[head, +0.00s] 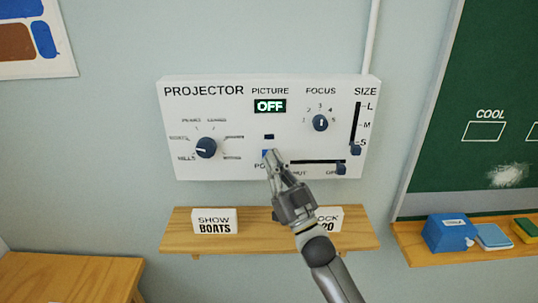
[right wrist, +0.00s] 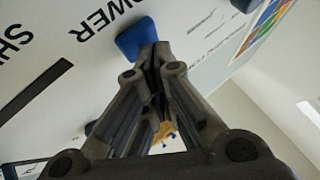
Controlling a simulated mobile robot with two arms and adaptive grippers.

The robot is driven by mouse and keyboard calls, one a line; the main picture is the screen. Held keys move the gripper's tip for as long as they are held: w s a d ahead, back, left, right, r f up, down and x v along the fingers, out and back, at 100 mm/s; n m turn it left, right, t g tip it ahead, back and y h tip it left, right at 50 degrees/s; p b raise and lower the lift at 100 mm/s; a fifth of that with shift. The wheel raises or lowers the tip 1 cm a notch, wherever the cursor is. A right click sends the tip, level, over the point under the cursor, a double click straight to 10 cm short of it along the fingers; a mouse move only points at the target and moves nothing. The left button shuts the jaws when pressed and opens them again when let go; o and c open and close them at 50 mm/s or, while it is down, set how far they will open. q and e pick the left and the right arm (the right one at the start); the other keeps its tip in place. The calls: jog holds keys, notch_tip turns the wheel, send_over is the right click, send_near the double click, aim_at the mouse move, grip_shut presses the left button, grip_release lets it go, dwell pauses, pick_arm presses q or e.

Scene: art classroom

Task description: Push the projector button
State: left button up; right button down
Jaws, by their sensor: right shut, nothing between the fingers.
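The white projector panel (head: 215,100) is on the wall, with a small screen (head: 269,106) reading OFF. The blue button (head: 265,154) is low on the panel, partly hidden by my right gripper (head: 271,157). In the right wrist view the blue button (right wrist: 134,40) is beside the word POWER, just beyond the tips of my right gripper (right wrist: 155,50). The right gripper is shut and empty, its fingertips at the button. I cannot tell whether they touch it. My left gripper is not in view.
A dark knob (head: 206,148) is at the panel's left, a focus knob (head: 320,123) and size slider (head: 356,149) at the right. A wooden shelf (head: 265,242) below holds a SHOW BOATS card (head: 214,221) and another card (head: 331,219) partly behind my right arm.

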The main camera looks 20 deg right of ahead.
jog(key=shift+s, duration=0.2)
jog(key=s, duration=0.2)
jog(key=s+a+p, duration=0.1)
jog(key=s+p, duration=0.1)
jog(key=s, duration=0.1)
jog(key=shift+s+a, duration=0.3)
jog(key=shift+a, duration=0.05)
jog(key=shift+f, duration=0.1)
